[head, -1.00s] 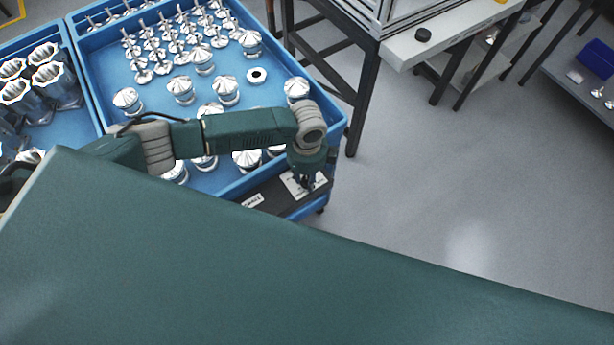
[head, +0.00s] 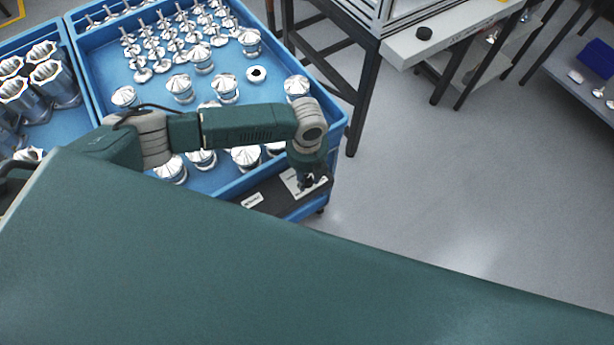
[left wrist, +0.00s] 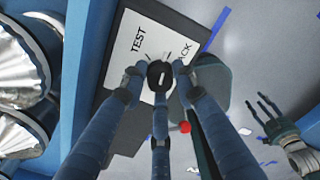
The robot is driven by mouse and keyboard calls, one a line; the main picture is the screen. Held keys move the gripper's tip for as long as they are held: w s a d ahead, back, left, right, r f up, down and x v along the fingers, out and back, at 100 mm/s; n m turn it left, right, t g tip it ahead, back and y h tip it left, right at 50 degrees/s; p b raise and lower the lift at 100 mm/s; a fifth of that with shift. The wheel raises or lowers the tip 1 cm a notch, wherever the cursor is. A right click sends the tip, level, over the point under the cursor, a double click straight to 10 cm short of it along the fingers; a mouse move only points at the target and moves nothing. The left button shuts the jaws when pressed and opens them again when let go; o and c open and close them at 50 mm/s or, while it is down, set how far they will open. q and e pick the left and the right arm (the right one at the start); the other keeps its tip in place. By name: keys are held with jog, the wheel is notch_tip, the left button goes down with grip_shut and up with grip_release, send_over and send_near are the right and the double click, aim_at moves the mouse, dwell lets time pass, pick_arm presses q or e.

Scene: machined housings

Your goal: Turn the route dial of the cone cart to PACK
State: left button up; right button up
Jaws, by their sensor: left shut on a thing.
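The cone cart (head: 230,187) is a blue tray cart carrying shiny cone-topped parts. On its near right end is a dark panel with a white label plate (head: 291,183). In the left wrist view the plate (left wrist: 146,32) reads TEST and, partly covered, letters ending in CK. The dark round route dial (left wrist: 158,74) has a pale line on its face. My left gripper (head: 308,182) is at the plate; in the left wrist view its fingers (left wrist: 159,80) are shut around the dial. My right gripper (left wrist: 268,112) shows at the right of that view, fingers spread and empty.
A neighbouring blue tray (head: 85,105) holds fluted metal housings. A dark-legged bench (head: 440,38) stands behind the cart, and a shelf (head: 575,75) is at the far right. The grey floor right of the cart is clear.

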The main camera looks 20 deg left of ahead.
aim_at(307, 178)
pick_arm(q)
jog(key=shift+w+r+m, duration=0.1)
jog(key=shift+w+m, duration=0.05)
jog(key=shift+m, duration=0.95)
jog(key=o, duration=1.1)
jog(key=shift+o, duration=0.2)
notch_tip(307, 178, up, 12)
